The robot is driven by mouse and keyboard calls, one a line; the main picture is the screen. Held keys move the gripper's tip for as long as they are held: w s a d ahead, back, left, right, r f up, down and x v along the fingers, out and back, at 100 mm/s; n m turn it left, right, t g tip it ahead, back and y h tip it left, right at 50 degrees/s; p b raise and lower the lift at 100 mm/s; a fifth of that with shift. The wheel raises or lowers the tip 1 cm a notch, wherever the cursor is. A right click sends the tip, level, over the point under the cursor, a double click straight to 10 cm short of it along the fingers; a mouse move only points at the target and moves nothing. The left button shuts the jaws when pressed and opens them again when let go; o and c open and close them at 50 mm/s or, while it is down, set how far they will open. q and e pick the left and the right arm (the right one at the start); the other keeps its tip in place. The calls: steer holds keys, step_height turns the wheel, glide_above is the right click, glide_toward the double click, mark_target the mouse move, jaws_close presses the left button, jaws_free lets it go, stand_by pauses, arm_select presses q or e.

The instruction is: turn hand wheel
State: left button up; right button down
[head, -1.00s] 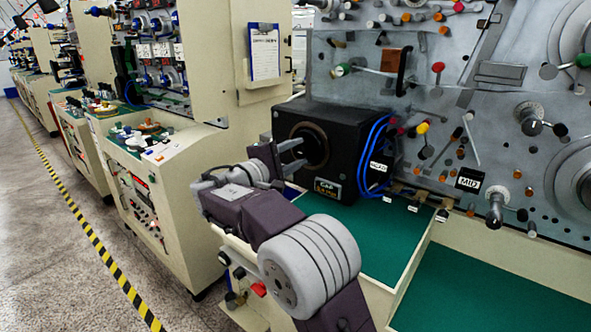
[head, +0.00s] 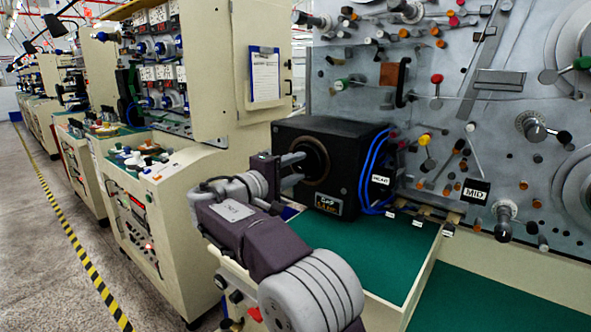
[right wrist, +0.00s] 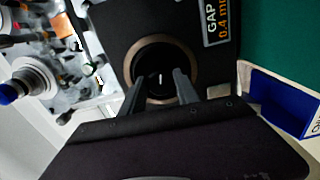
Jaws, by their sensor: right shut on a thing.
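The hand wheel (head: 316,158) is a dark round piece inside a brownish ring on the front of a black box (head: 352,165). It also shows in the right wrist view (right wrist: 160,68), with a small pale mark at its dark centre. My right gripper (head: 297,168) comes in from the front left and reaches to the wheel's face. In the right wrist view its two fingers (right wrist: 158,88) lie on either side of the dark centre, shut on the wheel. The exact contact is too dark to see. My left gripper is not in view.
A label with GAP (head: 329,204) is on the box front. Blue cables (head: 372,160) loop at its right side. The green work surface (head: 385,260) is clear. A panel with rollers and spindles (head: 535,125) stands at right. A blue bin (right wrist: 275,100) shows in the wrist view.

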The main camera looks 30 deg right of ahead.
steer(key=c, duration=0.9)
jaws_free()
steer(key=v, duration=0.9)
steer(key=shift+f, duration=0.1)
